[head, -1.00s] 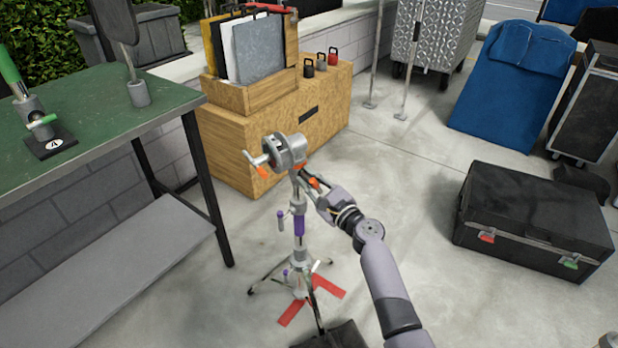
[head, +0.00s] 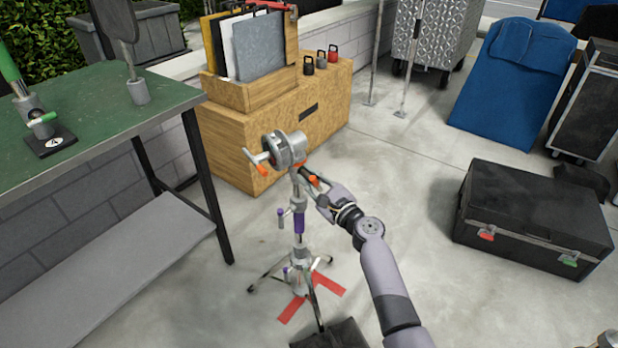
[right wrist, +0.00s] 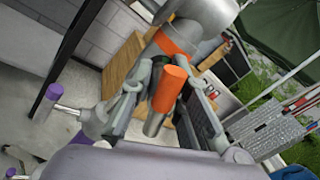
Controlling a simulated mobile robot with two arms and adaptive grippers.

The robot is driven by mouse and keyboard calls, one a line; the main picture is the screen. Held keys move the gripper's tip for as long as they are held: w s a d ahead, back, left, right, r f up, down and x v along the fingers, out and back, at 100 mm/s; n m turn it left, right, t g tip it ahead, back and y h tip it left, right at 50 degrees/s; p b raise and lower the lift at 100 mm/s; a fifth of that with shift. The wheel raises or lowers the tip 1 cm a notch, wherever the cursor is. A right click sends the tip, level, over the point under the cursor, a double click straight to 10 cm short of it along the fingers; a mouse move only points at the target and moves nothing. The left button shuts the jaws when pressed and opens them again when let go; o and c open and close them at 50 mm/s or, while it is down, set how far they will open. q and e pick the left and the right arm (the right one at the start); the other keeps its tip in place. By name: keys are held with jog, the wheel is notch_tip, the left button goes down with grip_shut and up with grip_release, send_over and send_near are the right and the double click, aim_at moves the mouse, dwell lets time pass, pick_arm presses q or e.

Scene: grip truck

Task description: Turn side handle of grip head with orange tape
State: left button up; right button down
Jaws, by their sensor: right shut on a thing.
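The grey grip head (head: 287,150) sits on top of a chrome stand (head: 299,247) with purple tape. A T-handle with an orange-taped end (head: 262,168) sticks out on its left. The side handle (head: 314,182) with orange tape is on the right, below the head. In the right wrist view the taped handle (right wrist: 170,88) lies between my fingers, and an orange band (right wrist: 174,42) shows above it. My right gripper (head: 315,188) is shut on this side handle; it also shows in the right wrist view (right wrist: 160,98). My left gripper is not in view.
A green-topped table (head: 90,115) is at the left. A wooden box (head: 230,140) with flags stands behind the stand. A black case (head: 535,220) is on the floor at the right. Red tape (head: 292,309) marks the floor under the stand. Floor between stand and case is clear.

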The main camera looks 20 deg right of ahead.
jog(key=shift+d+r, duration=0.1)
jog(key=shift+r, duration=0.05)
jog(key=c, duration=1.5)
grip_release()
jog(key=shift+w, duration=0.1)
